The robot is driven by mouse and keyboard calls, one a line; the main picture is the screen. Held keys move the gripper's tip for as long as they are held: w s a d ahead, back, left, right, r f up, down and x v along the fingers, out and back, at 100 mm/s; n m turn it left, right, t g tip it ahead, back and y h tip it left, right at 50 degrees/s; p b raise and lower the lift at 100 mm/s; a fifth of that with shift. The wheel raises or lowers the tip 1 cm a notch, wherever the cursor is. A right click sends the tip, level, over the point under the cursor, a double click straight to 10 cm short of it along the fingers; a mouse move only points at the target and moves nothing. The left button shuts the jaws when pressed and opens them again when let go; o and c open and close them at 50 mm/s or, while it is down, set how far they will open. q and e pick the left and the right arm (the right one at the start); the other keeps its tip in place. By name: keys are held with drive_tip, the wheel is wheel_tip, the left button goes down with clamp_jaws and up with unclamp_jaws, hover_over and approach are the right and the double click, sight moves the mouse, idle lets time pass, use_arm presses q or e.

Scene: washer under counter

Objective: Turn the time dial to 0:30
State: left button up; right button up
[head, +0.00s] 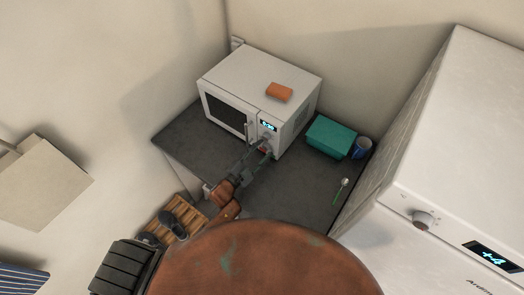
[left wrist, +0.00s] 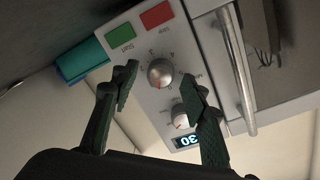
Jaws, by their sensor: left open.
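The white microwave (head: 262,88) stands on the dark counter, with its control panel on the right of its front. In the left wrist view the panel shows two round silver knobs: one (left wrist: 160,74) between my fingertips and another (left wrist: 181,117) beside the lit display (left wrist: 187,141). Which is the time dial I cannot tell from the labels. The display is partly covered by a finger and its full reading is unclear. My left gripper (head: 264,149) is open at the panel; in the left wrist view its fingers (left wrist: 160,84) flank the first knob, contact unclear. My right gripper is not in view.
A green button (left wrist: 121,37), a red button (left wrist: 157,15) and the door handle (left wrist: 237,72) are close by. An orange block (head: 279,91) lies on the microwave. A teal box (head: 330,137), blue cup (head: 361,147) and spoon (head: 341,190) are on the counter (head: 187,140).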

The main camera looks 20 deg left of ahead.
use_arm(q)
drive_tip(key=v, duration=1.2)
drive_tip(key=shift+a+f, duration=0.1)
drive_tip(key=shift+a, duration=0.05)
